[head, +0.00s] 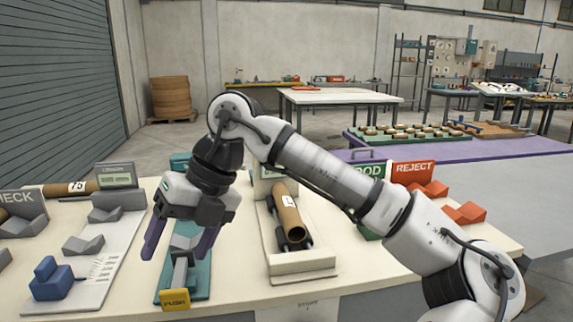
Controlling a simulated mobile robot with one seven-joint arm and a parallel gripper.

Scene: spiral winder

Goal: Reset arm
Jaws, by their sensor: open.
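My gripper (180,240) hangs from my bent arm over the left-middle part of the cream table (130,268). Its two purple fingers are spread apart, pointing down, with nothing held between them. Below and just behind the fingers is a teal fixture (203,285) with a metal bar and a yellow "PUSH" tab (175,299) at its front. To the right, a brown cardboard tube (288,214) with a white label lies tilted in a cream tray (302,264) on dark supports, apart from my gripper.
Left are grey V-blocks (85,241), a blue clamp (52,279), a "CHECK" sign (22,204) and a tube labelled 75 (70,188). Right, behind my arm, stand a green sign (369,190) and a red REJECT sign (413,172) with orange-red blocks (466,213). Space above the table's left is clear.

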